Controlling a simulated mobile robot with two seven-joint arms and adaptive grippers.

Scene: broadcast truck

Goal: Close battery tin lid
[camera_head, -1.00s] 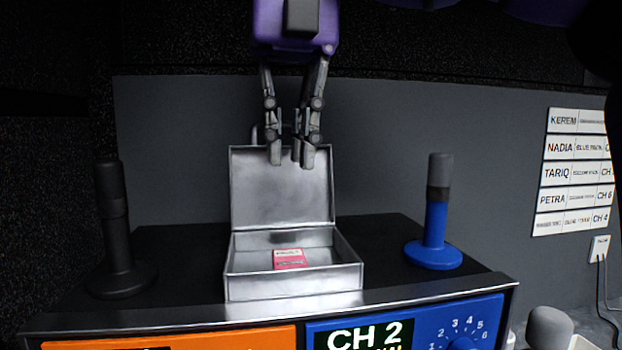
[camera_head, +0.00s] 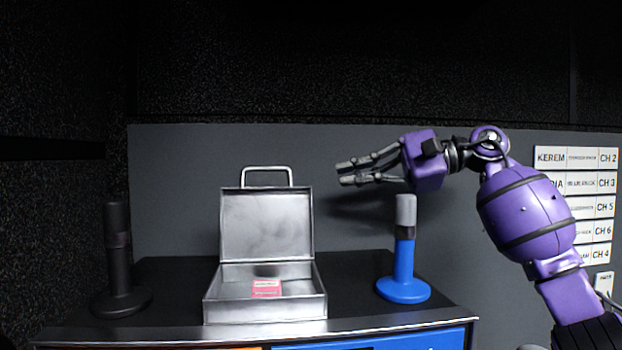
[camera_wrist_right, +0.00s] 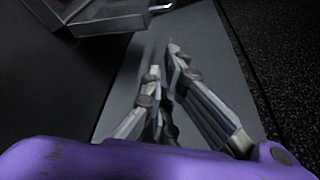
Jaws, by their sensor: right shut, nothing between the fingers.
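The battery tin (camera_head: 265,308) is a silver metal box on the black top of the equipment cabinet. Its lid (camera_head: 266,224) stands open and upright at the back, with a wire handle (camera_head: 266,168) on its top edge. A small red and white packet (camera_head: 266,288) lies inside. In the right wrist view the fingers (camera_wrist_right: 165,58) are close together, and part of the tin (camera_wrist_right: 110,15) shows at the top left. My left gripper is not in view.
A blue-based microphone (camera_head: 403,270) stands right of the tin, below my right gripper. A black microphone (camera_head: 118,265) stands at the left. A grey panel rises behind, with name labels (camera_head: 578,158) at the right.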

